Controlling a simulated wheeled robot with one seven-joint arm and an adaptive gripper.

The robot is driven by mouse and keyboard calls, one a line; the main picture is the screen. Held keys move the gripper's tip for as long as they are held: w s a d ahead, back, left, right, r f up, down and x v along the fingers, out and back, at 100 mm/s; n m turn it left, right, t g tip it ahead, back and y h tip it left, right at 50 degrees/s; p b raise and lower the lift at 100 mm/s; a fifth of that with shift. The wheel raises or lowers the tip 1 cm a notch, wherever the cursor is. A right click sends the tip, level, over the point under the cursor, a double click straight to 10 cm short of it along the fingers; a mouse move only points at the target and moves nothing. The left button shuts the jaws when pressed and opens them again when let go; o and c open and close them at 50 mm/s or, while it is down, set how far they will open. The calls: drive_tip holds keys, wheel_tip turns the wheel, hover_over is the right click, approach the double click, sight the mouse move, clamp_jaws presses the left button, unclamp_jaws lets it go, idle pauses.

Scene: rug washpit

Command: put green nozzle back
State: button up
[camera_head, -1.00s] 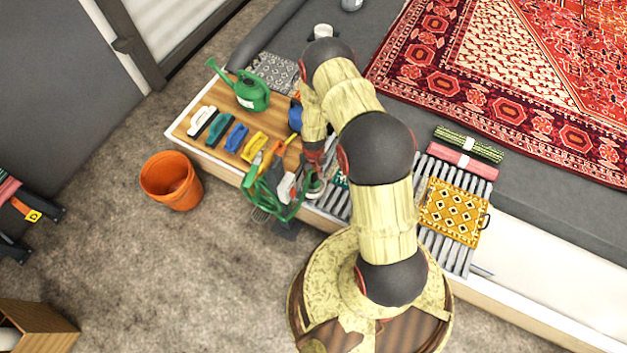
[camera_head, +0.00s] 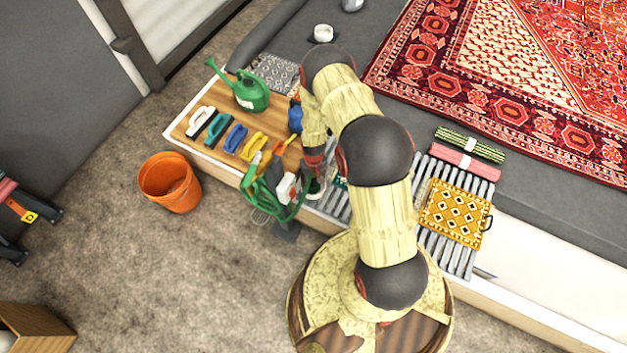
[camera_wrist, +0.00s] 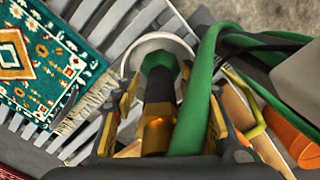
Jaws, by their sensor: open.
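In the wrist view the green nozzle (camera_wrist: 159,66) has a green end, a black body and a brass-coloured part. It stands between the two fingers of my gripper (camera_wrist: 160,88), which are open on either side of it. A white ring (camera_wrist: 136,50) shows around or behind its green end; I cannot tell whether the nozzle rests in it. The green hose (camera_wrist: 199,85) runs close beside the right finger. In the head view the hose (camera_head: 262,196) hangs in loops at the bench's front edge, and my arm hides the nozzle.
A green watering can (camera_head: 250,92) and several coloured brushes (camera_head: 236,137) stand on the wooden bench top left of my arm. An orange bucket (camera_head: 170,183) is on the floor. A teal patterned rug (camera_wrist: 45,65) lies on grey slats left of the gripper.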

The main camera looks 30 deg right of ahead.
wheel_tip(320, 180, up, 12)
drive_tip(key=p, duration=0.5)
drive_tip(key=w+a+r+t, duration=0.1)
drive_tip(key=a+r, duration=0.1)
drive_tip(key=r, duration=1.7)
drive_tip(key=w+a+r+t, duration=0.1)
drive_tip(key=a+r+t, duration=0.15)
drive_tip(key=r, duration=1.55)
drive_tip(key=s+a+r+n, duration=0.1)
drive_tip(key=s+a+r, duration=0.1)
drive_tip(key=s+r, duration=0.35)
drive_tip(key=s+a+r, duration=0.1)
drive_tip(key=s+r, duration=0.1)
drive_tip(key=r, duration=0.6)
drive_tip(key=s+a+r+t, duration=0.1)
drive_tip(key=s+r, duration=0.2)
drive_tip(key=s, duration=0.4)
drive_tip(key=s+a+r+t, duration=0.1)
drive_tip(key=s+r, duration=0.3)
drive_tip(key=s, duration=0.3)
drive_tip(key=shift+s+a, duration=0.3)
drive_tip(key=shift+s, duration=0.1)
drive_tip(key=shift+r, duration=0.1)
drive_tip(key=shift+c, duration=0.4)
